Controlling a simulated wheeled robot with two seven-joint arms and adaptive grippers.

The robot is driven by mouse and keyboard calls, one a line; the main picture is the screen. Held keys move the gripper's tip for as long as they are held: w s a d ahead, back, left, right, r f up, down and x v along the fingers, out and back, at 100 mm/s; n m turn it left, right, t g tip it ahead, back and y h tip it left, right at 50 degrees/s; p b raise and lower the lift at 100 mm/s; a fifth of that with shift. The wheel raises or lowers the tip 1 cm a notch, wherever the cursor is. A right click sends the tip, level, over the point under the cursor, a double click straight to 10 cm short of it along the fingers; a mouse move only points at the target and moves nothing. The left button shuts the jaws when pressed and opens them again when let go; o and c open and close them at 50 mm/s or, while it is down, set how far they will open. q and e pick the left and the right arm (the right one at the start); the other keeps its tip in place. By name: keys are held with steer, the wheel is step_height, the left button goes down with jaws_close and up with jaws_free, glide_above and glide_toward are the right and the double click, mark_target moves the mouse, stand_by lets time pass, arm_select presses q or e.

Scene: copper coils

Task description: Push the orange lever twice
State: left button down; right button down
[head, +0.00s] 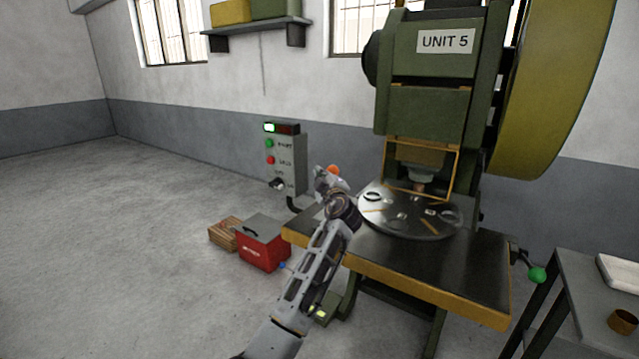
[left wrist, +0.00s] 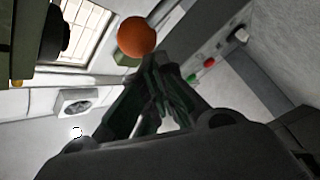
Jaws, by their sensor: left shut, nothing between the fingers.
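The orange lever shows as an orange ball knob (head: 333,170) at the left side of the press, just above and behind my left gripper. The rest of the lever is hidden behind the gripper and wrist. In the left wrist view the orange ball (left wrist: 137,36) is close, just beyond the fingertips. My left gripper (head: 325,182) is shut and empty, next to the ball; I cannot tell whether it touches it. Its dark fingers (left wrist: 152,78) come together below the ball in the left wrist view. My right gripper is in neither view.
The green press (head: 428,105) stands over a round plate (head: 415,222) on a dark-topped bench (head: 440,268). A control box (head: 285,160) stands left of the gripper. A red toolbox (head: 263,250) and wooden crate (head: 224,233) lie on the floor. A green knob (head: 537,274) is at right.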

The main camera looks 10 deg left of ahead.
arm_select(q)
steer(key=shift+w+d+r, duration=0.1)
steer(key=shift+w+d, duration=0.05)
steer(key=shift+w, duration=0.1)
stand_by(1.5)
